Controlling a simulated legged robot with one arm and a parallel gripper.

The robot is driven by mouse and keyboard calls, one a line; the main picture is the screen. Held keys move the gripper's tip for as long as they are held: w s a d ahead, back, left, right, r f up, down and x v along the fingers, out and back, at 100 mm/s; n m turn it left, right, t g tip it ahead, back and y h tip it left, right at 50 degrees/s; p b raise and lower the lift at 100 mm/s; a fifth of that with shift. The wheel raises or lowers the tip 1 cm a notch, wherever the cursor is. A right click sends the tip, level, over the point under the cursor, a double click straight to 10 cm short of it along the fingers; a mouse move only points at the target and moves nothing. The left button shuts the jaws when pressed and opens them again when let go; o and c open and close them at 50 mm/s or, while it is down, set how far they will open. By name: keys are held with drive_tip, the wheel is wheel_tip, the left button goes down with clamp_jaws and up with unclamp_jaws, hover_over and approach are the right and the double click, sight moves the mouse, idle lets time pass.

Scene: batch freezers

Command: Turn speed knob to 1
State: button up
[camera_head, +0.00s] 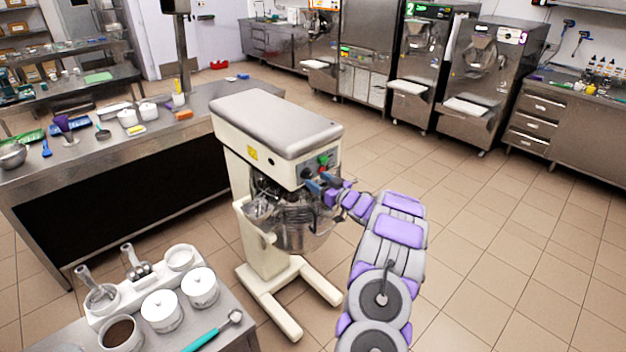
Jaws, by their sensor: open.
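A floor-standing mixer (278,135) with a cream body and grey top stands in the middle of the view. Its control panel (332,157) faces right and carries a green button, a red button and a dark knob (307,173). My gripper (316,184) is open, at the panel's lower left, with its dark fingers close to the dark knob. I cannot tell whether the fingers touch it. The knob's markings are too small to read, and my fingers partly cover this area. The steel mixing bowl (300,230) hangs below, partly behind my gripper.
A steel counter (90,158) with pots and utensils stands behind the mixer at left. A small table (235,335) with white jars and a teal-handled scoop is at the front left. Freezers (485,80) line the back wall. The tiled floor (500,230) at right is clear.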

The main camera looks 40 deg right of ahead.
sight(310, 176)
drive_tip(key=shift+w+a+f, duration=0.1)
drive_tip(key=shift+w, duration=0.95)
drive_tip(key=shift+w+a, duration=0.1)
drive_tip(key=shift+w, duration=0.4)
drive_tip(key=shift+c, duration=0.3)
drive_tip(key=c, duration=1)
drive_tip(key=shift+o, duration=0.2)
